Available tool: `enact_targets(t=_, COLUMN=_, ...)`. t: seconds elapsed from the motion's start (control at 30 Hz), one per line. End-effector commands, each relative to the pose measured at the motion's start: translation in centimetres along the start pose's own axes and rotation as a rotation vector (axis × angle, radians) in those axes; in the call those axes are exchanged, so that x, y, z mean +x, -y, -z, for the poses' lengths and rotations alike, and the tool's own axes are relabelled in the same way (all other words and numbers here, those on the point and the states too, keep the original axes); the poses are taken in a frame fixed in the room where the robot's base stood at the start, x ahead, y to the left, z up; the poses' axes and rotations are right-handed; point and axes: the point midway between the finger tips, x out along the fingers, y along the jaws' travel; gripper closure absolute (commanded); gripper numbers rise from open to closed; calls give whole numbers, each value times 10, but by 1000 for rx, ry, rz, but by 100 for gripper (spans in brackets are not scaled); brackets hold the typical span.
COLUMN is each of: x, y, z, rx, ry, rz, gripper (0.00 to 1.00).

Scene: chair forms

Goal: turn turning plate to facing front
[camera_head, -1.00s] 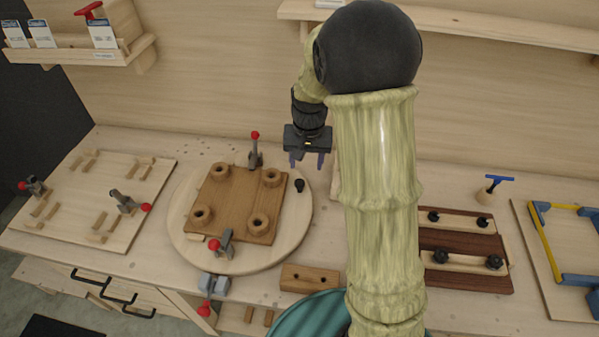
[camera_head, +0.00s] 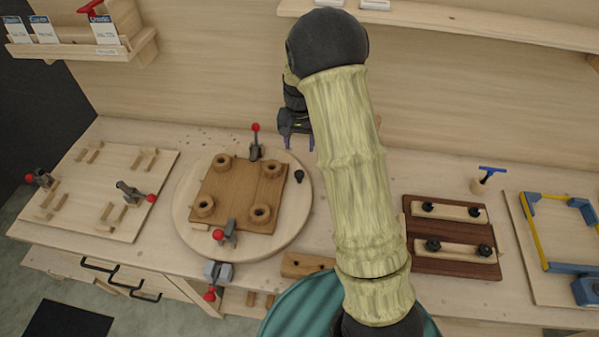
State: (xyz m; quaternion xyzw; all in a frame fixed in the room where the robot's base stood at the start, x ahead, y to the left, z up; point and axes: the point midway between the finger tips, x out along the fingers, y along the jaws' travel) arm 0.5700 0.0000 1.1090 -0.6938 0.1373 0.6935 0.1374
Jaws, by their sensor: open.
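The turning plate (camera_head: 190,229) is a round pale wooden disc on the bench, left of my arm. A square brown board (camera_head: 236,196) with several round wooden rings sits on it, slightly rotated. Two toggle clamps with red knobs stand on the plate, one at the back (camera_head: 255,142) and one at the front (camera_head: 227,232). A small black knob (camera_head: 299,176) stands at the plate's right side. My gripper (camera_head: 298,143) is open and empty, fingers pointing down, behind and above the plate's back right edge. My arm partly hides it.
A grey clamp with a red knob (camera_head: 215,277) is at the bench's front edge. A drilled wooden block (camera_head: 305,264) lies right of it. A pale board with pegs (camera_head: 100,190) is left. A dark fixture (camera_head: 452,240) and blue-yellow frame (camera_head: 556,235) are right. Shelves hang behind.

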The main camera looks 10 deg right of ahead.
Motion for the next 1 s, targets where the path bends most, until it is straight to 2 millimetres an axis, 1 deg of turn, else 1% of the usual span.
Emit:
enact_targets(t=0.1, x=20, y=-1, z=-1, rx=1, ry=5, rz=-3, gripper=49)
enact_targets(t=0.3, x=55, y=-1, z=-1, rx=1, ry=5, rz=-2, gripper=49)
enact_targets(t=0.7, x=116, y=0, z=-1, rx=0, ry=5, rz=-2, gripper=49)
enact_targets(t=0.9, x=138, y=0, z=0, rx=1, ry=1, rz=-1, gripper=49)
enact_targets(t=1.0, x=143, y=0, z=0, rx=1, ry=0, rz=0, gripper=49)
